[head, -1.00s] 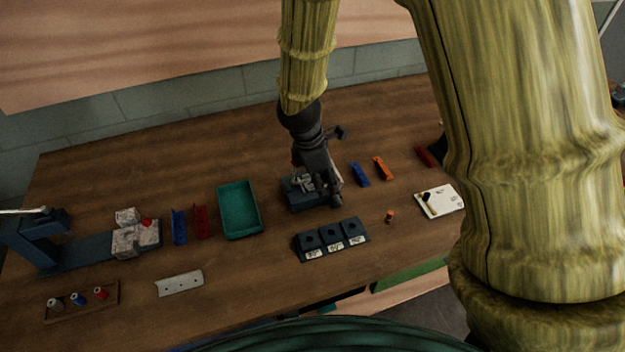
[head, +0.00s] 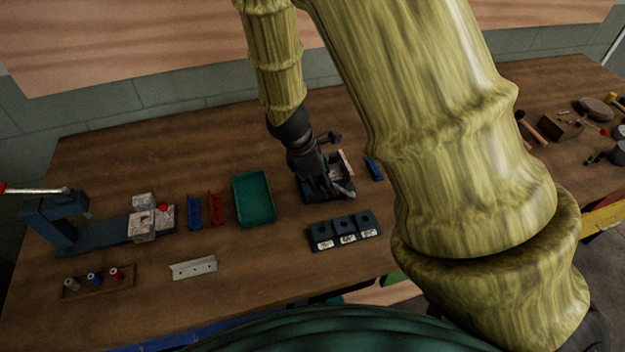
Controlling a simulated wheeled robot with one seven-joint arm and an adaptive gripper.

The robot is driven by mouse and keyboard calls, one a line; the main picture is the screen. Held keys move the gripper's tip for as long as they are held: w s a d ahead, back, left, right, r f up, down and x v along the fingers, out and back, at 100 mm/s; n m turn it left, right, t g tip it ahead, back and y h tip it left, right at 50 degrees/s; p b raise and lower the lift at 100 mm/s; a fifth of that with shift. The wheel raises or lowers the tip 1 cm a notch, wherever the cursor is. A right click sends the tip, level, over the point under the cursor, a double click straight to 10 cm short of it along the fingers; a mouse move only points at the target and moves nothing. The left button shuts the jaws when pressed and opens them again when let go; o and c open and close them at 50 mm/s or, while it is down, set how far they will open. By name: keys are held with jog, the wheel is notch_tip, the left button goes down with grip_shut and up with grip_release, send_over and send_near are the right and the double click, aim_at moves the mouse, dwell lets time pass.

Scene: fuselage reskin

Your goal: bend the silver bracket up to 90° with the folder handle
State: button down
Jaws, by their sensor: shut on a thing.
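The folder (head: 304,191) is a small dark blue-grey machine on the bench, right of the green tray. My gripper (head: 331,188) is down over it, pointing downward, and covers much of it. The gripper is shut at the folder handle; the handle itself is mostly hidden by the fingers. A pale upright piece (head: 346,162) shows at the folder's right side; I cannot tell whether it is part of the folder or the bracket. The silver bracket in the folder cannot be made out clearly, nor its angle. A loose silver strip with holes (head: 193,268) lies at the front left.
The green tray (head: 236,200) stands left of the folder. The dark block with three labelled pads (head: 343,231) lies in front. Blue (head: 194,212) and red (head: 215,208) brackets stand left. A blue piece (head: 374,168) lies close right. My arm hides the bench farther right.

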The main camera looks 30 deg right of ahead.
jog(key=shift+s+d+f+h, duration=0.1)
jog(key=shift+s+f+h, duration=0.2)
jog(key=shift+s+f, duration=0.25)
jog(key=shift+s+r, duration=0.1)
jog(key=c, duration=1.5)
grip_release()
jog(key=shift+d, duration=0.45)
jog(key=shift+w+a+r, duration=0.3)
jog(key=shift+a+r, duration=0.1)
jog(key=shift+a, duration=0.15)
jog(key=v, duration=1.1)
jog(key=shift+s+d+r, duration=0.15)
jog(key=shift+d, duration=0.25)
